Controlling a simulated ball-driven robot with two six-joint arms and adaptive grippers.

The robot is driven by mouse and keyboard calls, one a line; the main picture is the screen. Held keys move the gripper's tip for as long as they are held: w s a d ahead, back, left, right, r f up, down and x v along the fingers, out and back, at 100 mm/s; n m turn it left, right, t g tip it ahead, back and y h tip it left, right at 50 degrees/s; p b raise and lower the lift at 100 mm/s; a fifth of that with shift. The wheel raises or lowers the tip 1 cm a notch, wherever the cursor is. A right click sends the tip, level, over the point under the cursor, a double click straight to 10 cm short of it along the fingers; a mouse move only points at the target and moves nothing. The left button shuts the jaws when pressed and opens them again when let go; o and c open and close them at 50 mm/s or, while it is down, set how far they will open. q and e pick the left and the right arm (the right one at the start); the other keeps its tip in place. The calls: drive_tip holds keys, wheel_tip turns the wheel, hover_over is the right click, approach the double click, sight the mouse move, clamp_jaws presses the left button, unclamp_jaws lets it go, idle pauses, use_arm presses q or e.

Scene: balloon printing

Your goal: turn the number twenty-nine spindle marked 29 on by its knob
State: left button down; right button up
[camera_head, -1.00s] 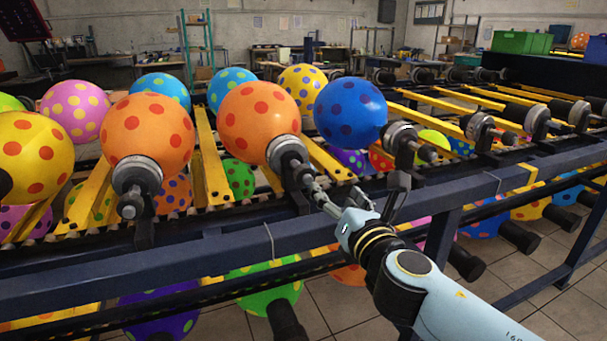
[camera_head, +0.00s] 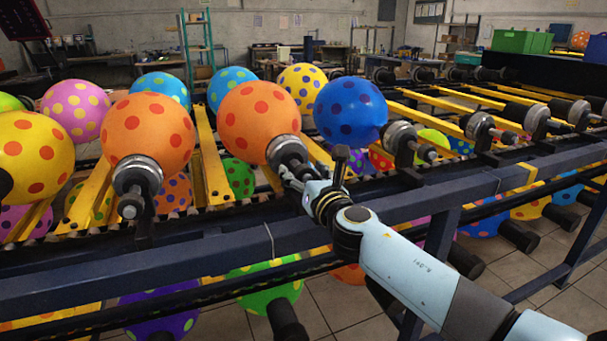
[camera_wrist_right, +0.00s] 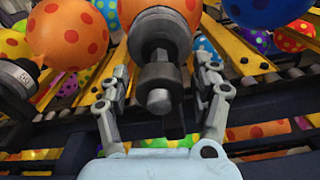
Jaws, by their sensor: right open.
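An orange balloon with red dots (camera_head: 257,112) sits on a spindle with a grey collar and dark shaft (camera_head: 288,153). In the right wrist view this spindle's dark shaft and blunt grey end knob (camera_wrist_right: 159,99) stand between the fingers of my right gripper (camera_wrist_right: 163,84). The fingers are open, one on each side, with a gap on both sides. In the head view my right gripper (camera_head: 309,172) reaches the spindle's end and partly hides it. No number 29 is legible, so I cannot tell which spindle bears it. My left gripper is not in view.
Neighbouring spindles carry another orange balloon (camera_head: 148,137) on the left and a blue balloon (camera_head: 350,112) on the right. A dark blue rail (camera_head: 200,262) runs along the front. Yellow bars (camera_head: 209,155) lie between spindles. Bare spindles (camera_head: 482,128) stand further right.

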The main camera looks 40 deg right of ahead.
drive_tip(key=shift+c, duration=0.5)
drive_tip(key=c, duration=1.1)
drive_tip(key=shift+m, duration=0.3)
drive_tip(key=m+b, duration=0.1)
drive_tip(key=m, duration=0.2)
drive_tip(key=shift+f+m, duration=0.1)
drive_tip(key=shift+m, duration=0.2)
drive_tip(key=m+b, duration=0.2)
drive_tip(key=m, duration=0.2)
drive_tip(key=shift+m, duration=0.3)
drive_tip(key=m+b, duration=0.2)
drive_tip(key=m, duration=0.2)
drive_tip(key=shift+f, duration=0.1)
drive_tip(key=m+b, duration=0.1)
drive_tip(key=m, duration=0.3)
drive_tip(key=shift+m+b, duration=0.3)
drive_tip(key=shift+b, duration=0.1)
drive_tip(key=shift+m, duration=0.3)
